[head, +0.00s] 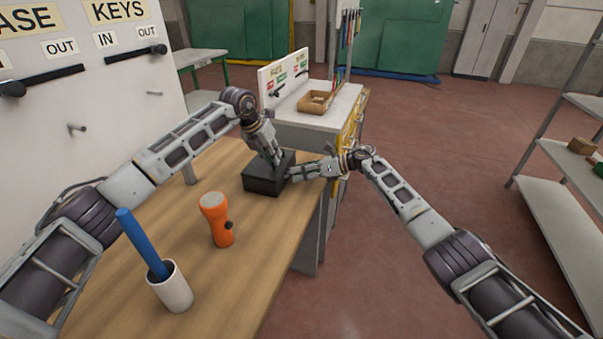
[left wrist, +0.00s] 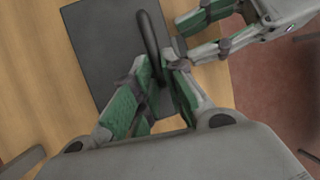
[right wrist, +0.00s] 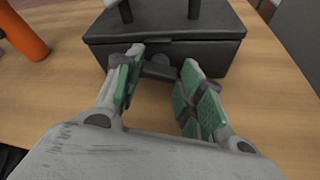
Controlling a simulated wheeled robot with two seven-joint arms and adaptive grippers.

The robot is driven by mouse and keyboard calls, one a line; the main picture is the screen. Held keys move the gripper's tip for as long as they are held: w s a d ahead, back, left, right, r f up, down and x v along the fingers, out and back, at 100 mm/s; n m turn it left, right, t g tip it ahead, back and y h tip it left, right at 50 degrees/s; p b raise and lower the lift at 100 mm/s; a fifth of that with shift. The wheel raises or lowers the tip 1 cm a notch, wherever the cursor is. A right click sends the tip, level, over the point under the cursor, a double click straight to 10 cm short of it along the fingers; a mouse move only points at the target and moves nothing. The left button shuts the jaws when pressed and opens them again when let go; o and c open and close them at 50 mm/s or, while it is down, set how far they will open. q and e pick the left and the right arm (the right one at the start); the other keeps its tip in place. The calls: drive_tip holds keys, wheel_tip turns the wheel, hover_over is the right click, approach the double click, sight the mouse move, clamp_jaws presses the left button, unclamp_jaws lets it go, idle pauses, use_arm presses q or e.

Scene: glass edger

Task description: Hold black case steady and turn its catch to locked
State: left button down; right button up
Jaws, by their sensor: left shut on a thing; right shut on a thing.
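The black case (head: 262,184) sits flat on the wooden table with its lid down. My left gripper (head: 277,160) reaches down onto its top. In the left wrist view that gripper (left wrist: 158,80) is shut on the case's dark carrying handle (left wrist: 151,40). My right gripper (head: 292,172) comes in from the right at the case's side. In the right wrist view its fingers (right wrist: 160,78) stand either side of the small dark catch (right wrist: 160,70) below the lid edge. The catch lies roughly sideways; whether it is locked I cannot tell.
An orange flashlight (head: 217,220) stands nearer on the table, with a white cup (head: 172,290) holding a blue rod (head: 143,243). A white board with key hooks (head: 90,90) rises at left. The table's right edge is close to the case.

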drive_tip(key=shift+w+f+m+g+y, duration=0.15)
drive_tip(key=shift+m+g+y, duration=0.25)
drive_tip(key=shift+m+g, duration=0.5)
idle(0.8)
drive_tip(key=shift+a, duration=0.1)
drive_tip(key=o, duration=1)
drive_tip(key=shift+m, duration=0.3)
drive_tip(key=shift+t, duration=0.3)
drive_tip(key=shift+n, duration=0.4)
drive_tip(key=shift+s+n+t+h, duration=0.2)
drive_tip(key=shift+n+t+h, duration=0.2)
drive_tip(key=shift+n+t, duration=0.4)
drive_tip(key=shift+s+r+n+t+h, duration=0.1)
drive_tip(key=shift+s+n+t+h, duration=0.1)
drive_tip(key=shift+n+t, duration=0.35)
drive_tip(key=shift+s+r+n+t+h, duration=0.1)
drive_tip(key=shift+n+t+h, duration=0.15)
drive_tip(key=shift+n, duration=0.6)
drive_tip(key=shift+s+d+r+n+t+y, duration=0.2)
drive_tip(key=shift+d+r+n+y, duration=0.5)
drive_tip(key=shift+d, duration=1.25)
drive_tip(key=shift+s+d+r+n+t+y, duration=0.1)
drive_tip(key=shift+s+d+r+n+y, duration=0.1)
drive_tip(key=shift+d+r+n, duration=1.35)
drive_tip(key=shift+s+d+r+n+t+y, duration=0.15)
drive_tip(key=shift+d+r+y, duration=0.45)
drive_tip(key=shift+d, duration=1.8)
